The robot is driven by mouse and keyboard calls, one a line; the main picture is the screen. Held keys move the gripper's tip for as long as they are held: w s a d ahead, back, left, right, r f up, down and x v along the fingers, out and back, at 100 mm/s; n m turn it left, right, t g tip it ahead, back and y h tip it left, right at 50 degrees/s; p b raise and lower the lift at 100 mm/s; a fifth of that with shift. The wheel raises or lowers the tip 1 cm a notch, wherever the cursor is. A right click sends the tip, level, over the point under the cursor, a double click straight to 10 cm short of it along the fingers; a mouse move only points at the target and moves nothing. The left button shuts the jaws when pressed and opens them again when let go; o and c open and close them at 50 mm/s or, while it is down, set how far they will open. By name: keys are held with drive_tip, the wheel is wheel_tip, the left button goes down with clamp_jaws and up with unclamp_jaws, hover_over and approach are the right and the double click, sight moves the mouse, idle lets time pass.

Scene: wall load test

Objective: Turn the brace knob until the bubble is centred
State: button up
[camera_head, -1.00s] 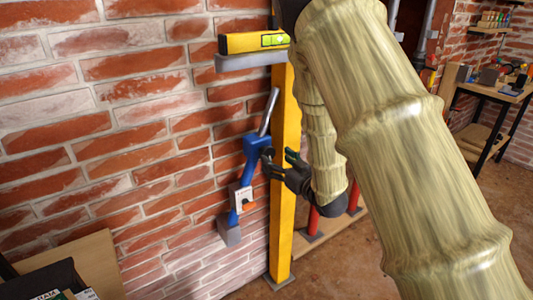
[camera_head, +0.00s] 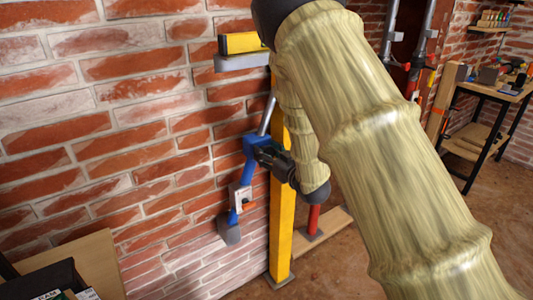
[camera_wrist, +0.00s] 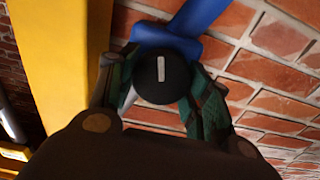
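The black round brace knob (camera_wrist: 163,78), with a white mark standing almost upright, is on the blue brace (camera_head: 246,170). My gripper (camera_head: 266,155) is at the knob. In the wrist view, the green-padded fingers of my gripper (camera_wrist: 163,85) stand on both sides of the knob, very close to its rim; I cannot tell whether they press on it. The yellow spirit level (camera_head: 238,43) lies on a grey ledge (camera_head: 240,63) at the top of the brace. My arm now covers its vial, so the bubble is hidden.
A yellow post (camera_head: 281,215) stands just right of the brace and also shows at left in the wrist view (camera_wrist: 62,60). The brick wall (camera_head: 120,140) is close behind. A red post (camera_head: 313,222) stands further right. A workbench (camera_head: 490,110) is at far right.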

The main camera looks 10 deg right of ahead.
drive_tip(key=shift+c, duration=1)
drive_tip(key=shift+a+n+b, duration=0.1)
drive_tip(key=shift+n+b, duration=0.55)
drive_tip(key=shift+n, duration=0.55)
drive_tip(key=shift+n+b, duration=0.3)
drive_tip(key=shift+n, duration=0.6)
drive_tip(key=o, duration=1)
drive_tip(key=shift+s, duration=0.1)
drive_tip(key=v, duration=1.2)
